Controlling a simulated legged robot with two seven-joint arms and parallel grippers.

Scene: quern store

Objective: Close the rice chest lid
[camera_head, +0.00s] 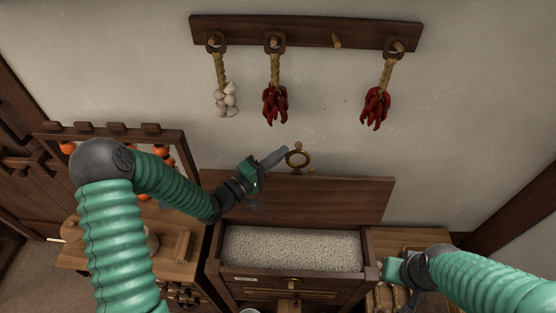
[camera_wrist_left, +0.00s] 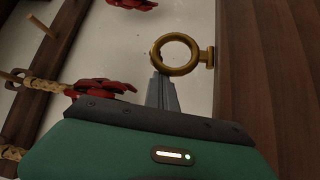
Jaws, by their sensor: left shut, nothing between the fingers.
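The rice chest (camera_head: 368,285) stands against the wall, full of pale rice (camera_head: 290,249). Its wooden lid (camera_head: 340,197) is raised and leans upright at the back; it also shows at the right of the left wrist view (camera_wrist_left: 270,90). A brass ring (camera_head: 298,158) stands at the lid's top edge, and in the left wrist view (camera_wrist_left: 176,54) it is just beyond my fingertips. My left gripper (camera_head: 280,153) is shut and empty beside the ring; whether it touches is unclear. My right gripper (camera_head: 375,270) is at the chest's right side, its fingers not clear.
A peg rail (camera_head: 310,33) on the wall holds garlic (camera_head: 226,99) and red chilli bunches (camera_head: 275,105). A wooden rack with orange fruit stands at left above a side table (camera_head: 185,270). Another low wooden surface (camera_head: 410,240) is at right. The air above the rice is clear.

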